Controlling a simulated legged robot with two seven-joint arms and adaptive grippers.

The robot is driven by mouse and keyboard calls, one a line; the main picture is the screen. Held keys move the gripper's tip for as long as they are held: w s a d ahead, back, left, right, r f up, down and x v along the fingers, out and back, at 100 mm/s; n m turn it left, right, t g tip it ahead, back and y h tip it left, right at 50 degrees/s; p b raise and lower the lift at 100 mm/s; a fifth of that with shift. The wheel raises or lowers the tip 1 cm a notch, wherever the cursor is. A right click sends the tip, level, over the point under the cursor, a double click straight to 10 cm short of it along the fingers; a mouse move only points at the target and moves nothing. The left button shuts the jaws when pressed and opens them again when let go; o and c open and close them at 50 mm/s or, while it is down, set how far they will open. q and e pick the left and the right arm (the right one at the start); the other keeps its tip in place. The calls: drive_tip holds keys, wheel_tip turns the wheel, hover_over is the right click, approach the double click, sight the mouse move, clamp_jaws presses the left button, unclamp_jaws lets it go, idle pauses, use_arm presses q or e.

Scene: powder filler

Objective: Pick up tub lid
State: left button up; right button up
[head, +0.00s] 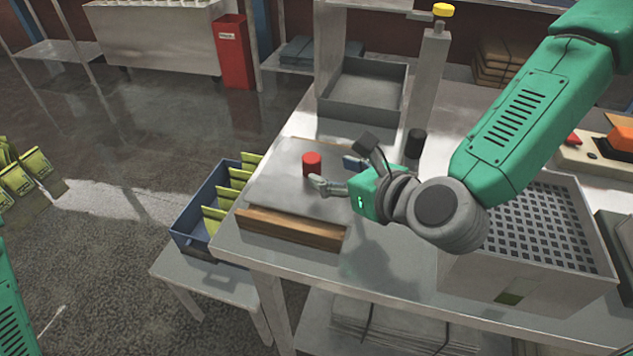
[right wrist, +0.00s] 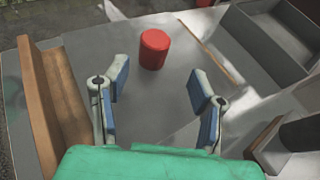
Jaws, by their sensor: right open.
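A short red cylinder (head: 312,163) stands upright on a flat grey plate (head: 283,190) on the workbench. It also shows in the right wrist view (right wrist: 154,48). I cannot tell whether the cylinder is the tub lid itself or a knob on the plate. My right gripper (head: 322,185) is beside the cylinder, on its near right side in the head view. In the right wrist view its two blue-padded fingers (right wrist: 155,84) are apart with nothing between them, and the cylinder lies beyond the fingertips. My left gripper is out of view.
A wooden strip (head: 290,229) edges the plate's near side. A blue bin (head: 187,235) with yellow-green pouches is left of it. An empty grey tray (head: 362,95) sits behind. A perforated-top box (head: 520,275) stands right. A post with a yellow top (head: 432,60) rises behind my right arm.

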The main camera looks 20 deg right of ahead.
sight(315, 171)
drive_tip(key=w+a+b, duration=0.1)
drive_tip(key=w+a+f+b, duration=0.1)
drive_tip(key=b, duration=0.1)
drive_tip(key=shift+w+a+f, duration=0.2)
drive_tip(key=shift+w+f, duration=0.05)
drive_tip(key=shift+w, duration=0.05)
drive_tip(key=shift+x, duration=1.05)
drive_tip(key=shift+w+d+r, duration=0.1)
drive_tip(key=shift+w, duration=0.1)
drive_tip(key=shift+d, duration=0.3)
drive_tip(key=shift+c, duration=1.2)
drive_tip(key=c, duration=0.7)
drive_tip(key=shift+a, duration=0.1)
clamp_jaws()
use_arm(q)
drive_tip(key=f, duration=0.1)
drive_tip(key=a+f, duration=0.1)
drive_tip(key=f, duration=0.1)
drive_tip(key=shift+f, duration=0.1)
use_arm(e)
drive_tip(key=shift+a, duration=0.15)
